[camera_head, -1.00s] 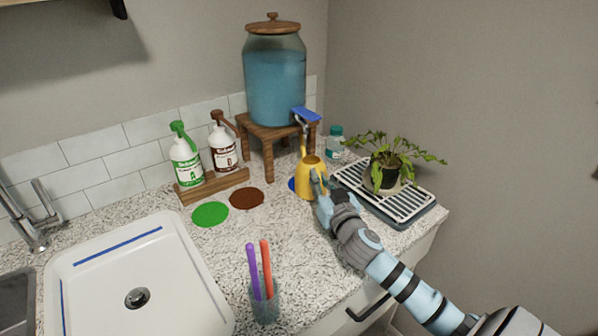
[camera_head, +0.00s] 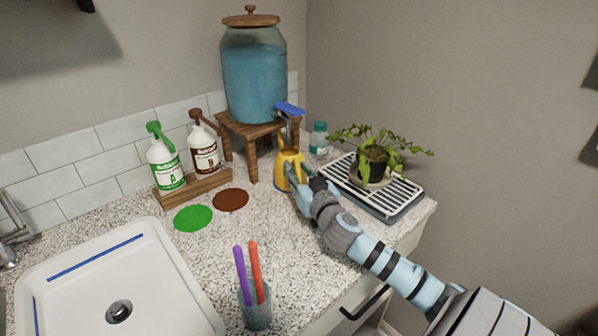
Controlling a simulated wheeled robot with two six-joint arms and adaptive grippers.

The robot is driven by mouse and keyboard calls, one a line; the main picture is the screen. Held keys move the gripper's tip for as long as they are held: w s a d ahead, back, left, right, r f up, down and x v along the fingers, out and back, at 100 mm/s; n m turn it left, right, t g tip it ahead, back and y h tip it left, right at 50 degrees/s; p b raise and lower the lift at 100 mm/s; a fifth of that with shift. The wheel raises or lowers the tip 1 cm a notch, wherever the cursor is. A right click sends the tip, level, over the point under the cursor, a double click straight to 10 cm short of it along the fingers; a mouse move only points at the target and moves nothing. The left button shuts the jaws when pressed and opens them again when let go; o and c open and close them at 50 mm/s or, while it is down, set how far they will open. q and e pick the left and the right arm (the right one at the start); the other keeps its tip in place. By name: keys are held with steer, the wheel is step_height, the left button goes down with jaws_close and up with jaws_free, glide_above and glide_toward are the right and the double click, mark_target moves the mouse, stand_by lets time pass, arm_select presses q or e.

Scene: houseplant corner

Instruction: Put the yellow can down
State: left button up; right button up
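The yellow can (camera_head: 286,161) is upright at the back of the counter, below the tap of the water jar. My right gripper (camera_head: 293,177) reaches in from the lower right and is shut on the near right side of the can. The fingers and wrist cover part of the can, and its underside is hard to make out, so I cannot tell whether it touches the counter. My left gripper is not in view.
A blue water jar (camera_head: 254,85) stands on a wooden stool (camera_head: 252,130) behind the can. A potted plant (camera_head: 374,160) sits on a slatted tray (camera_head: 399,200) at right. Green (camera_head: 193,218) and brown discs (camera_head: 231,200) lie left. A cup (camera_head: 256,309) holds two sticks in front.

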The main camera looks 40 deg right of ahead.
steer(key=shift+s+r, duration=0.1)
steer(key=shift+r, duration=0.05)
steer(key=shift+s+r+p, duration=0.1)
steer(key=shift+r+p, duration=0.15)
steer(key=shift+p, duration=0.1)
steer(key=p+v, duration=0.1)
steer(key=v, duration=1)
steer(key=shift+s+a+f, duration=0.1)
steer(key=shift+s+a, duration=0.1)
steer(key=shift+s, duration=0.15)
